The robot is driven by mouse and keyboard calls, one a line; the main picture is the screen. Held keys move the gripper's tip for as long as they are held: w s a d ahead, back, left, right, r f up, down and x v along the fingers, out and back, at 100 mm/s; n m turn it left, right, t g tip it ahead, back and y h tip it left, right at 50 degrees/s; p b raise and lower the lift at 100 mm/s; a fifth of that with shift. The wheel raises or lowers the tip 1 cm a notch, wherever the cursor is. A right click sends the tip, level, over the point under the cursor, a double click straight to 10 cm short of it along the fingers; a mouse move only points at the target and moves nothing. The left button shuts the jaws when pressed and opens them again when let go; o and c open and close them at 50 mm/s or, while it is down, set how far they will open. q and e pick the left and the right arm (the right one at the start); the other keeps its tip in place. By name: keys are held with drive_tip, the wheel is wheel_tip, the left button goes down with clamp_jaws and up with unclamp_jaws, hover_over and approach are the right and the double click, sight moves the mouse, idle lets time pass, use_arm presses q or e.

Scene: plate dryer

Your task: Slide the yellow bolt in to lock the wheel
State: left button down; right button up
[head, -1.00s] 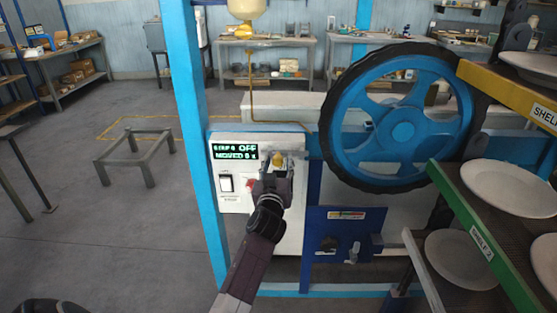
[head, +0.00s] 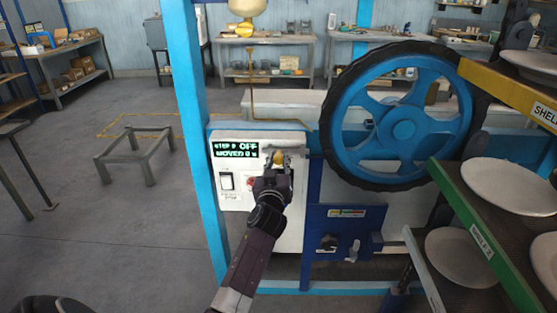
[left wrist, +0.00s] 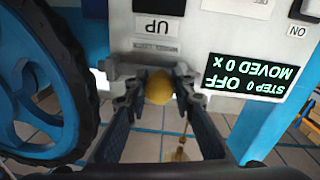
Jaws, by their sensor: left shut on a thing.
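The yellow bolt's round knob (left wrist: 159,88) shows between my fingers in the left wrist view, which is upside down. In the head view the yellow bolt (head: 279,157) is a small spot on the right side of the white control panel, mostly hidden by the gripper. My left gripper (head: 279,164) is shut on it, a finger on each side. The blue wheel (head: 403,130) with a black rim stands to the right of the panel; its edge also shows in the left wrist view (left wrist: 35,85). My right gripper is not in view.
The white panel (head: 237,193) has a display reading STEP 0, OFF, MOVED 0, with a switch and a red button below it. A blue post (head: 190,120) stands at left. Shelves with white plates (head: 493,187) crowd the right. The floor at left is open around a low grey stand (head: 135,152).

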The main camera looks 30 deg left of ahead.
sight(295, 153)
use_arm(q)
drive_tip(key=w+d+b, duration=0.2)
drive_tip(key=d+b, duration=0.1)
drive_tip(key=shift+w+d+f, duration=0.1)
drive_tip(key=shift+d+f, duration=0.1)
drive_tip(key=shift+d, duration=0.1)
drive_tip(key=shift+d+r, duration=0.1)
drive_tip(key=shift+r, duration=0.05)
drive_tip(key=c, duration=1.9)
unclamp_jaws()
drive_tip(key=shift+o, duration=1.4)
drive_tip(key=shift+w+d, duration=0.1)
drive_tip(key=shift+d, duration=0.05)
